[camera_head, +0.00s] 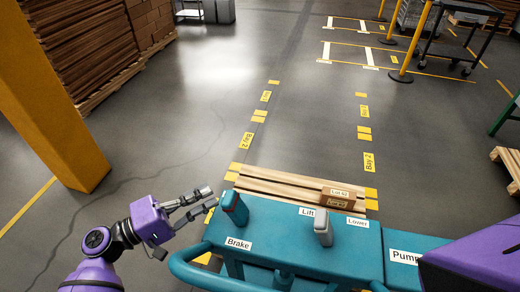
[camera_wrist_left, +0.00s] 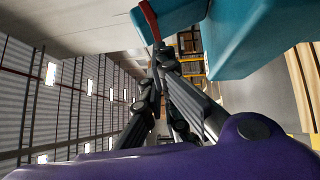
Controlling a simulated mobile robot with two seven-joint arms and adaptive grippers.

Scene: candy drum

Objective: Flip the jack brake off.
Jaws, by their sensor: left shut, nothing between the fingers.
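The brake lever (camera_head: 234,208) is a short teal block with a red top edge. It stands up from the left end of the teal jack's deck (camera_head: 275,240), behind the white "Brake" label (camera_head: 238,244). My left gripper (camera_head: 207,198) is shut and empty, its fingertips just left of the lever. I cannot tell if they touch it. In the left wrist view the fingertips (camera_wrist_left: 163,68) are together, just below the red strip of the lever (camera_wrist_left: 149,20). My right gripper is out of view; only a purple piece of my right arm shows at lower right.
A grey lever (camera_head: 323,228) stands between the "Lift" and "Lower" labels. A "Pump" label (camera_head: 405,256) is further right. A teal rail (camera_head: 190,272) curves along the near left. A yellow post (camera_head: 50,100) stands left.

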